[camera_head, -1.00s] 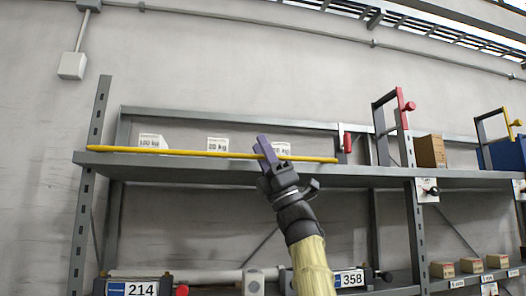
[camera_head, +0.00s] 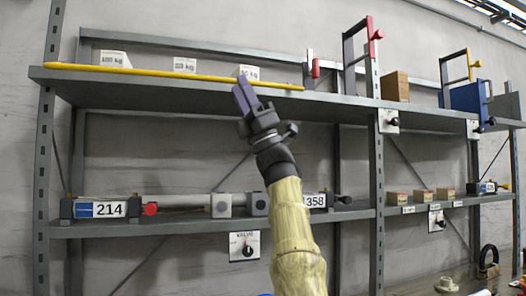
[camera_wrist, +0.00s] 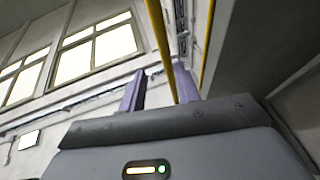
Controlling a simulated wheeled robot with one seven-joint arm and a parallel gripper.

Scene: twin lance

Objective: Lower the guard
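A long yellow bar (camera_head: 150,71) runs along the front edge of the upper shelf, lying flat. Two dark upright frames stand on the shelf to the right, one with a red handle (camera_head: 373,40) and one with a yellow handle (camera_head: 470,64). I cannot tell for sure which of these is the guard. My gripper (camera_head: 243,95) has purple fingers and reaches up in front of the shelf, just below the yellow bar. In the wrist view the fingers (camera_wrist: 159,88) are apart, with a yellow bar (camera_wrist: 160,40) seen between them. Contact cannot be told.
The upper shelf (camera_head: 200,92) carries white weight labels, a brown box (camera_head: 395,86) and a blue box (camera_head: 465,98). The lower shelf (camera_head: 180,226) holds a device with 214 and 358 displays. A knob panel (camera_head: 244,246) hangs below. Space before the shelves is open.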

